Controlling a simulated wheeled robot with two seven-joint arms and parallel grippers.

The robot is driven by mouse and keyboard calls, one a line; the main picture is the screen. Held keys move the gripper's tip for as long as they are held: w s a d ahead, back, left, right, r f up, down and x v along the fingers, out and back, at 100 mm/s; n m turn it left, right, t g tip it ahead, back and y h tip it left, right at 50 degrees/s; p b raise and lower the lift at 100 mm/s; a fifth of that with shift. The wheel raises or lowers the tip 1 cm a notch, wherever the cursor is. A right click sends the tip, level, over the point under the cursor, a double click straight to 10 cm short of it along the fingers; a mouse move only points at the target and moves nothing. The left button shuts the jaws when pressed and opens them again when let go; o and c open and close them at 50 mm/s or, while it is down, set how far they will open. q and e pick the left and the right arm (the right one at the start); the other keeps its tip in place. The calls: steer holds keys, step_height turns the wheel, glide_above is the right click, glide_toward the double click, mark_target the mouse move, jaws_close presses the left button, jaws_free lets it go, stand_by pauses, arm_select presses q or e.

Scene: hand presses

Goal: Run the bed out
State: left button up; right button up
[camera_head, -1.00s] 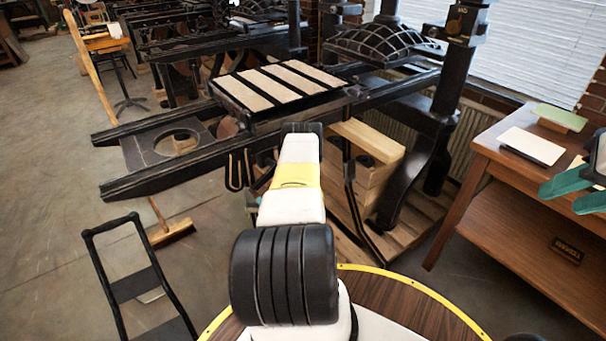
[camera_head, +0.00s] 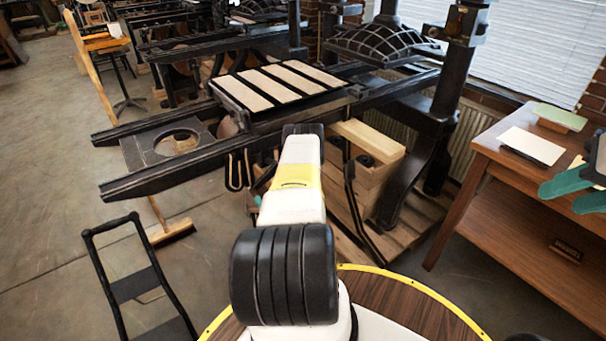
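The press bed (camera_head: 259,116), a dark frame with pale slats on top, lies across two black rails (camera_head: 160,184), left of the domed platen (camera_head: 385,42). A bent black bar (camera_head: 235,170) hangs below the bed's near side. My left arm reaches forward from the bottom middle and hides part of the press. A small teal piece of my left gripper (camera_head: 264,181) shows left of the forearm, low beside the press. The rest of that gripper is hidden, and I cannot tell what it touches. My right gripper (camera_head: 575,193), with teal fingers apart, is empty at the right edge above the wooden table.
Open floor is at left.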

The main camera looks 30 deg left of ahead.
arm_select(q)
steer(key=v, duration=0.7)
steer(key=shift+s+d, duration=0.15)
steer(key=shift+d, duration=0.1)
steer(key=shift+r, duration=0.1)
